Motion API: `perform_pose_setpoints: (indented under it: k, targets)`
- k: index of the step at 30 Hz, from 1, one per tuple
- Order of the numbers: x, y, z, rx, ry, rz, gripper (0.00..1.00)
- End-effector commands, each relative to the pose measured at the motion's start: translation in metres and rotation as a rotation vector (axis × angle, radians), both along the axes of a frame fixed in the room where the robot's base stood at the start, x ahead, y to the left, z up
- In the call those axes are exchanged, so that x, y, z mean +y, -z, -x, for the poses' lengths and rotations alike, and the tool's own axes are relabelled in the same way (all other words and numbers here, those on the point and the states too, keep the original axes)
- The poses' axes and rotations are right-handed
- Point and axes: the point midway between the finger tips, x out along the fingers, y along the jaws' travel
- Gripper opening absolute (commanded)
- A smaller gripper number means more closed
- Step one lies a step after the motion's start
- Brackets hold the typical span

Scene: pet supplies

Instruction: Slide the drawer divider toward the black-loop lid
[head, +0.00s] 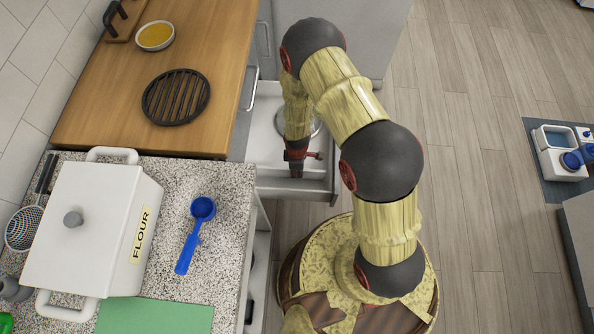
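An open drawer (264,133) with a pale interior sticks out below the wooden counter. My gripper (296,172) points down into its near end, close to the near wall. Whether the fingers are open or shut is too small to tell. A round, shiny lid-like thing (316,127) lies in the drawer, mostly hidden behind my arm. I cannot see a black loop on it. I cannot pick out the divider clearly; my arm and gripper cover part of the drawer's interior, and I cannot tell whether the gripper touches anything.
A white flour bin (85,225), a blue scoop (194,236) and a green mat (155,316) are on the speckled counter. A black trivet (176,97) and a yellow-filled bowl (155,36) are on the wooden counter.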

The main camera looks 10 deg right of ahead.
Motion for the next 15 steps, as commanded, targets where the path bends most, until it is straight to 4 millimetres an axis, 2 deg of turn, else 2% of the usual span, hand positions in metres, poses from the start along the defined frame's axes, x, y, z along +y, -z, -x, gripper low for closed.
perform_pose_setpoints:
  k: [4,15]
  targets:
    - [0.0000,0.0000,0.0000,0.000,0.000,0.000,0.00]
    - [0.0000,0.0000,0.0001,0.000,0.000,0.000,0.00]
